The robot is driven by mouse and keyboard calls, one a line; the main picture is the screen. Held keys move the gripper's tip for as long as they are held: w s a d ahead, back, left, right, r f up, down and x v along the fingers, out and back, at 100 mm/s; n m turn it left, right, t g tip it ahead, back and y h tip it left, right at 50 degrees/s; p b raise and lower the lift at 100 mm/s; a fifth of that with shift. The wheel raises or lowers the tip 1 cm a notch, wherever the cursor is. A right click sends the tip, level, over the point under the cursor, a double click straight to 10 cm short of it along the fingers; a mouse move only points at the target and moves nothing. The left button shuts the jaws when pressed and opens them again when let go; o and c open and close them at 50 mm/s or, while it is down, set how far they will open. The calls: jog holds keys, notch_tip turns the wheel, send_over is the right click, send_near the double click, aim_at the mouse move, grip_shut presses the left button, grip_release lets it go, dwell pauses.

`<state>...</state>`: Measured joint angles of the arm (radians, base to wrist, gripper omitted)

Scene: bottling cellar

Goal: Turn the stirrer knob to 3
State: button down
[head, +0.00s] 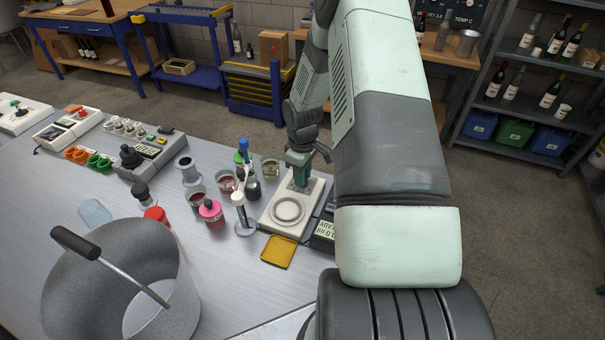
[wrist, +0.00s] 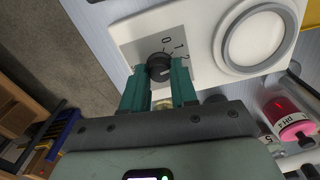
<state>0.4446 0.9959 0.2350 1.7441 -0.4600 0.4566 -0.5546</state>
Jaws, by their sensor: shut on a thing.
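The stirrer (head: 300,192) is a white box with a round plate, on the bench right of the middle in the head view. In the wrist view its white body (wrist: 208,50) shows a grey panel with a black knob (wrist: 159,66) and printed digits; 0 and 1 can be read, others are partly hidden. My gripper (wrist: 159,80) has its two teal fingers on either side of the knob, shut on it. In the head view my gripper (head: 301,178) is over the back part of the stirrer, and the knob is hidden there. I cannot tell which digit the knob points to.
A large metal pot (head: 180,300) fills the front left.

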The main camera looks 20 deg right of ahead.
jog(key=m, duration=0.3)
jog(key=shift+m, duration=2.2)
jog(key=c, duration=0.9)
grip_release()
notch_tip(320, 180, up, 11)
jog(key=shift+f, duration=0.1)
